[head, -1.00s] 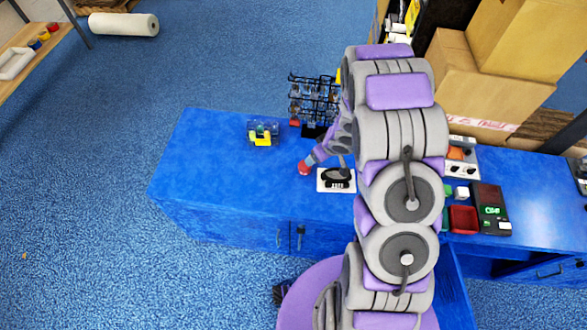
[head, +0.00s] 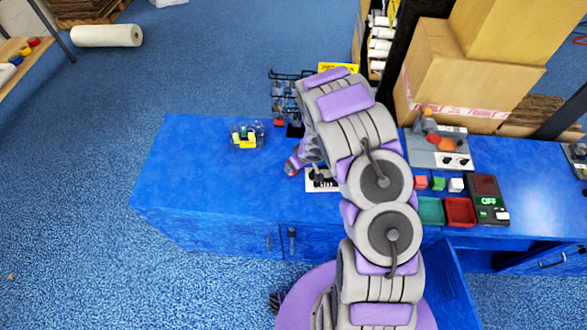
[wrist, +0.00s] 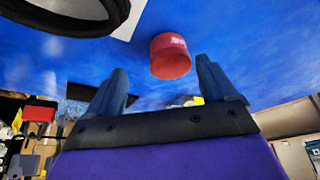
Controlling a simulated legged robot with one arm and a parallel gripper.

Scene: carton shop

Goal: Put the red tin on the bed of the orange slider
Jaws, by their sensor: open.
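The red tin (wrist: 171,58) shows in the wrist view, just ahead of and between the fingertips, with blue surface around it. My gripper (wrist: 161,66) is open, with a gap between each finger and the tin. In the head view my gripper (head: 293,162) is low over the left half of the blue counter, and a bit of red there is mostly hidden by it. A grey device with orange parts (head: 432,142) stands on the counter right of my arm; I cannot tell clearly which part is the slider or its bed.
A white plate with a black round part (head: 320,184) lies beside my gripper. A clear tray with yellow and green pieces (head: 247,136) is to its left, a wire rack (head: 284,92) behind. Small cubes, a green tray (head: 430,211) and a red tray (head: 460,212) are right.

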